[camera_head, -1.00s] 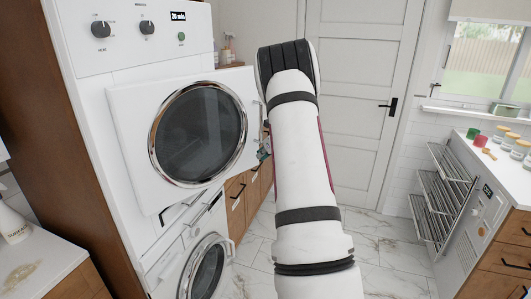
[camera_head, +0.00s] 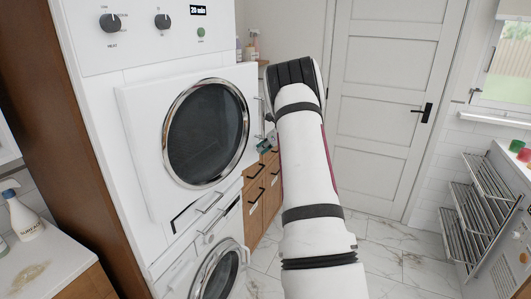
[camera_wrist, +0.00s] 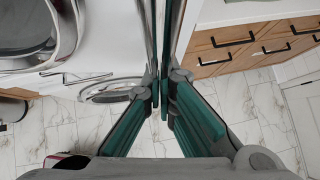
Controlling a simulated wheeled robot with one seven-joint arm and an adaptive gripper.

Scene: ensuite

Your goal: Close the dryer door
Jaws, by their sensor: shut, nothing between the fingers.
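The dryer door (camera_head: 135,115) is a white panel with a round, chrome-rimmed dark window, in the upper half of the white machine in the head view. It stands slightly ajar, its right edge jutting past the dryer body (camera_head: 85,45). My gripper (camera_head: 266,143) is mostly hidden behind my white arm, just right of the door's free edge. In the wrist view, my gripper (camera_wrist: 163,90) has teal fingers that come together, with nothing held. The door with its chrome ring (camera_wrist: 65,35) is on the left there. Whether the fingers touch the door I cannot tell.
A washer with a round door (camera_head: 215,272) is below the dryer. Wooden drawers (camera_head: 258,195) stand behind my gripper. A counter with a spray bottle (camera_head: 25,218) is at left. A rack (camera_head: 478,200) juts out at right. Marble floor (camera_head: 385,255) is open between.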

